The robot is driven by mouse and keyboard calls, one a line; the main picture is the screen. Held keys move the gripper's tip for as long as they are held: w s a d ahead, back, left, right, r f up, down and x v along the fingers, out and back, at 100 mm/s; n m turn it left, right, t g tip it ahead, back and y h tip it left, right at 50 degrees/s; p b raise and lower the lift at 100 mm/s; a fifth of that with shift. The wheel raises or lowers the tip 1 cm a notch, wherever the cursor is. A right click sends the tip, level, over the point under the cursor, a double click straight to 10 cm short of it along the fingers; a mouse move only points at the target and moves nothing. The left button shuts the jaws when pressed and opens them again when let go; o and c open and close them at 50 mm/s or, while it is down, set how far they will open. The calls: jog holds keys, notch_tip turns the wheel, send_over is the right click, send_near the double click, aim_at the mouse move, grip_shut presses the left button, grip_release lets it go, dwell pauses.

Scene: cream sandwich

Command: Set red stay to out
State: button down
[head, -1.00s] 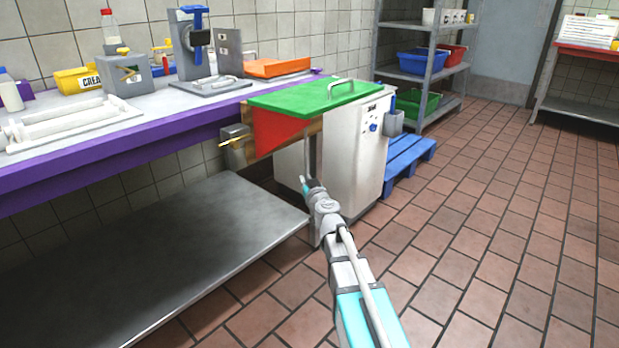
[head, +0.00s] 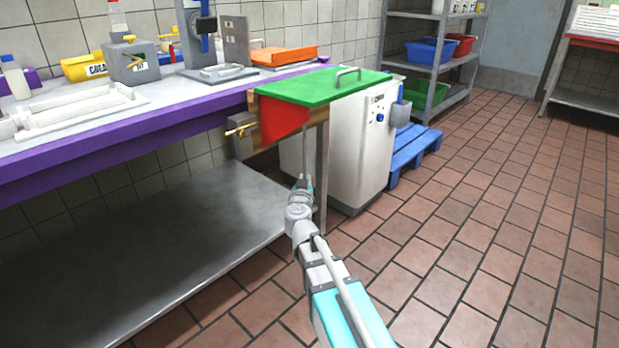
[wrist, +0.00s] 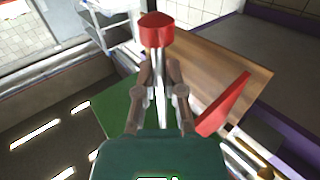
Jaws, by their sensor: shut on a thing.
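The red stay looks to be the flat red panel (head: 283,122) under the left end of the green-topped board; its edge shows at the right in the wrist view (wrist: 222,106). My gripper (head: 306,180) is below that board, pointing up. In the wrist view my gripper (wrist: 160,68) has its fingers closed around a thin silver rod (wrist: 160,85) with a red cap (wrist: 157,30) at its far end. I cannot tell whether the rod joins the panel. In the head view a thin grey rod rises from my gripper beside the panel.
The green board (head: 318,86) with a metal handle lies over a white cabinet (head: 362,135). A purple-edged counter (head: 110,150) with a steel lower shelf (head: 165,245) stands left. A blue pallet (head: 415,147) sits behind the cabinet. The tiled floor at right is clear.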

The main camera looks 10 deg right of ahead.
jog(key=shift+s+a, duration=0.6)
jog(key=shift+a, duration=0.2)
jog(key=c, duration=0.7)
grip_release()
jog(key=v, duration=0.7)
jog(key=shift+s, duration=0.25)
